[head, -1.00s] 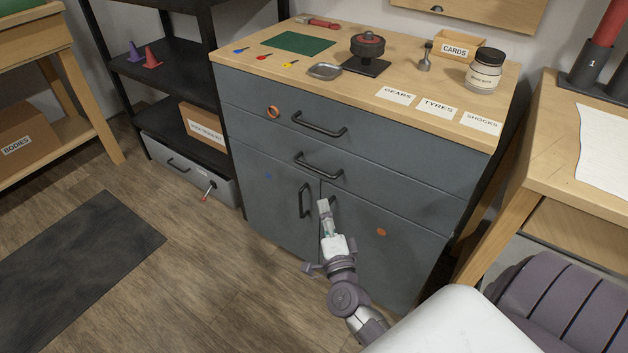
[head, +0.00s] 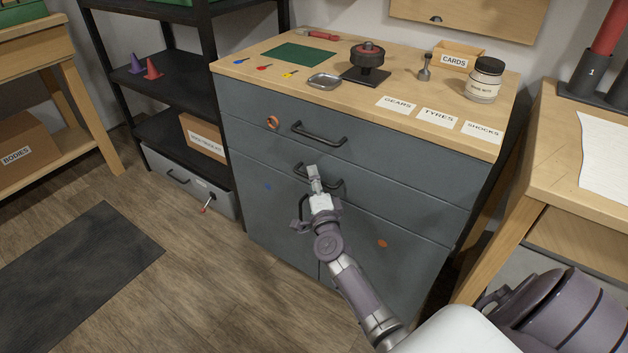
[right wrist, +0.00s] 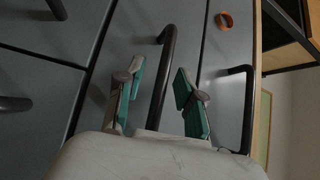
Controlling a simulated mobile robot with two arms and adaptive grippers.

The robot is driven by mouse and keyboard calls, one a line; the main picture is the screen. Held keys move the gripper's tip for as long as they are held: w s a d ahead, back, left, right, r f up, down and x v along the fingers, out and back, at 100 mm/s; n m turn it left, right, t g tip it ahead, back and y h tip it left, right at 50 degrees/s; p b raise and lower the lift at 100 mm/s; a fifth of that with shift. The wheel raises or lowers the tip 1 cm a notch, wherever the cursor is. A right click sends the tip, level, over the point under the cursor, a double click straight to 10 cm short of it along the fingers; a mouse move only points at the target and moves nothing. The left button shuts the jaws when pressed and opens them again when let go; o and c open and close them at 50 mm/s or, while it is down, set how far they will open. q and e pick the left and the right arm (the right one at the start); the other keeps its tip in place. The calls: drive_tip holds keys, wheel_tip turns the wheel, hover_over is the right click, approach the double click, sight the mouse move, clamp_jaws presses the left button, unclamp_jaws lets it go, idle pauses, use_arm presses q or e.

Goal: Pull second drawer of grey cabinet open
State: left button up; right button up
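The grey cabinet (head: 345,222) stands ahead with two drawers above a pair of doors. Its second drawer (head: 400,195) is shut and has a dark bar handle (head: 336,184). My right gripper (head: 313,174) is at this handle and hides part of it. In the right wrist view, the open fingers of the right gripper (right wrist: 160,75) are on either side of the handle (right wrist: 162,85), with gaps visible. The top drawer (head: 380,150) is also shut, with its handle (head: 318,134) above my gripper. My left gripper is not in view.
The wooden top holds a tray (head: 323,81), a wheel on a stand (head: 367,60), a jar (head: 486,80) and labels. A black shelf (head: 170,70) stands at left, a wooden desk (head: 550,160) at right.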

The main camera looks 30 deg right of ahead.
clamp_jaws()
idle(0.5)
